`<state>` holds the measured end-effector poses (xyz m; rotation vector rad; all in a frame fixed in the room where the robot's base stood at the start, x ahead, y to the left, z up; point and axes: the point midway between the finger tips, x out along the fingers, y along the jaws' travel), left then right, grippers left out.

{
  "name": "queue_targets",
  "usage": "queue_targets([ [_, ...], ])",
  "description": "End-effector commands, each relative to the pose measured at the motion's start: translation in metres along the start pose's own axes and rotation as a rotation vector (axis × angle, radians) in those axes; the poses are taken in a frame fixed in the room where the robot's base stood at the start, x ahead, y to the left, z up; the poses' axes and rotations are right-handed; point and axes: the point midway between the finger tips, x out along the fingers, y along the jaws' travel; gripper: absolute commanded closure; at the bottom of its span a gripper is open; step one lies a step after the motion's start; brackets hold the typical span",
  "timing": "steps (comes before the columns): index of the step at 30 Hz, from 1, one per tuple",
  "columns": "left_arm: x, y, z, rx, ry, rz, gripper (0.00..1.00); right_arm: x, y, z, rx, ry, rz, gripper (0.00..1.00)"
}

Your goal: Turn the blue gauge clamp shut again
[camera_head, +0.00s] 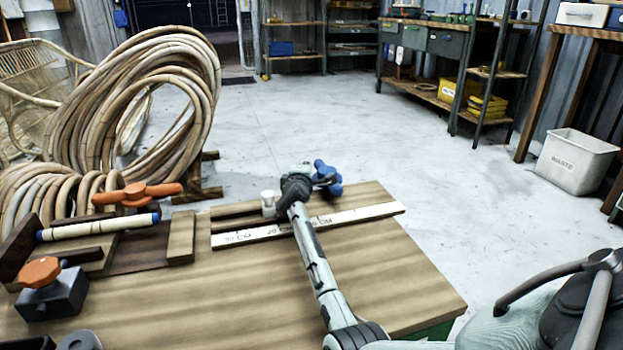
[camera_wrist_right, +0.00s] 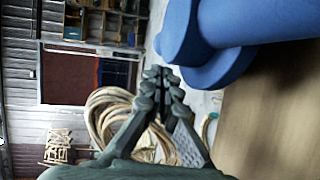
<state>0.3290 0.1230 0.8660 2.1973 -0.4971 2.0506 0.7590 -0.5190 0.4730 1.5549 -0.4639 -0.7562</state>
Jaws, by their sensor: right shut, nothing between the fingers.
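The blue gauge clamp (camera_head: 329,177) is at the far edge of the workbench, just beyond the ruler. Its lobed blue knob shows past my right gripper (camera_head: 322,182), which partly covers it. In the right wrist view the blue clamp (camera_wrist_right: 215,40) is large at the top right. My right gripper (camera_wrist_right: 168,95) is shut and empty beside it, with the fingertips close to the blue part; I cannot tell whether they touch. The clamp's jaw and how far it is turned are hidden. My left gripper is not in view.
A white ruler (camera_head: 370,213) crosses the workbench (camera_head: 400,270) under my right arm. A small white cup (camera_head: 268,203) stands by it. Orange-handled clamps (camera_head: 138,195) and a blue-ended roller (camera_head: 75,230) sit on the left. Rattan coils (camera_head: 185,60) stand behind. The bench's right front is clear.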

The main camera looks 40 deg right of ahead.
Motion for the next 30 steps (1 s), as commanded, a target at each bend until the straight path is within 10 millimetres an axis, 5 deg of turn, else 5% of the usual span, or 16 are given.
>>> queue_targets([
  [12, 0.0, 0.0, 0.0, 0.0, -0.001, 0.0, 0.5, -0.061, -0.001, 0.0, 0.0, 0.0, -0.001, 1.0],
  [30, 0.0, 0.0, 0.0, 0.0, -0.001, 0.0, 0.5, -0.065, 0.0, 0.0, -0.001, 0.0, -0.002, 1.0],
])
